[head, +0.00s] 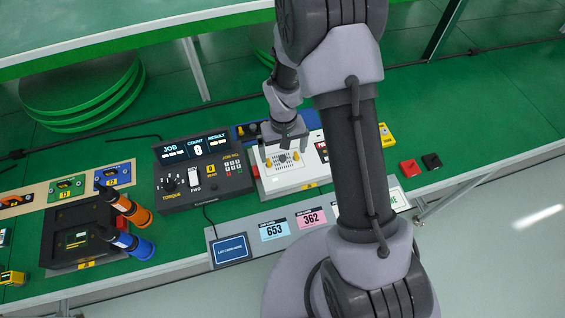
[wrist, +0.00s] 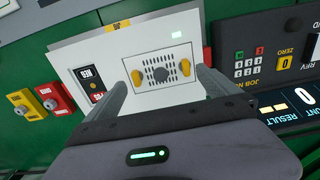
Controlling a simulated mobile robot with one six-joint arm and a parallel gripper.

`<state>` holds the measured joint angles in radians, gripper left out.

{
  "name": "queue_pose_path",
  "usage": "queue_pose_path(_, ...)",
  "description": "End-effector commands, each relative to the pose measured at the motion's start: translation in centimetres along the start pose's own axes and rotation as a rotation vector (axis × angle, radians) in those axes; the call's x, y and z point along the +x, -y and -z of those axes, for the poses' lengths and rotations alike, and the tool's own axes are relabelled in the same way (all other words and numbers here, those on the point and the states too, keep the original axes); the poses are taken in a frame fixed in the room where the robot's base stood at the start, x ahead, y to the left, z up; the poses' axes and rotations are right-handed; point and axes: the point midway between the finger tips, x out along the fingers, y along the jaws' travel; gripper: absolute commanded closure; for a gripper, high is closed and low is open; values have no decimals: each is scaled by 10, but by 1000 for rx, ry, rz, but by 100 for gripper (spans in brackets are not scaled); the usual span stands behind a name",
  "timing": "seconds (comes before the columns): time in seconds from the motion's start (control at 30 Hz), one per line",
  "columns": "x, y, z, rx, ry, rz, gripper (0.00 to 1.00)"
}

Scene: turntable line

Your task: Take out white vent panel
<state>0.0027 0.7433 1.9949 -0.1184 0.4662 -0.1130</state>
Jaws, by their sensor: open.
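The white vent panel (wrist: 158,80) is a rectangular plate with a dark grille and two yellow knobs, set in a white box (wrist: 75,52). In the head view, the panel (head: 283,161) is partly hidden by my arm. My gripper (wrist: 163,84) is open in the wrist view, with one finger on each side of the panel area. In the head view, my gripper (head: 288,147) hangs over the box's upper part. No contact between fingers and panel is clear. Nothing shows between the fingers except the panel below them.
A black torque console (head: 205,172) stands left of the box. Red (head: 410,168) and black (head: 431,161) blocks lie to the right. Orange (head: 131,210) and blue (head: 130,243) handled tools stand at the left. Label cards (head: 272,229) line the front edge.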

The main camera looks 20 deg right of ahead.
Motion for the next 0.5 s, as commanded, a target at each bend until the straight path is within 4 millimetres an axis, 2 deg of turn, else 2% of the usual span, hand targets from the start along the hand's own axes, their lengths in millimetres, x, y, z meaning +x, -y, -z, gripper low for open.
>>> queue_pose_path(0.03,15,1,2,-1,2,0,0)
queue_pose_path(0.13,32,1,2,0,2,0,0)
queue_pose_path(0.33,32,1,3,0,-1,0,0)
queue_pose_path(0.5,32,1,3,0,-1,0,33)
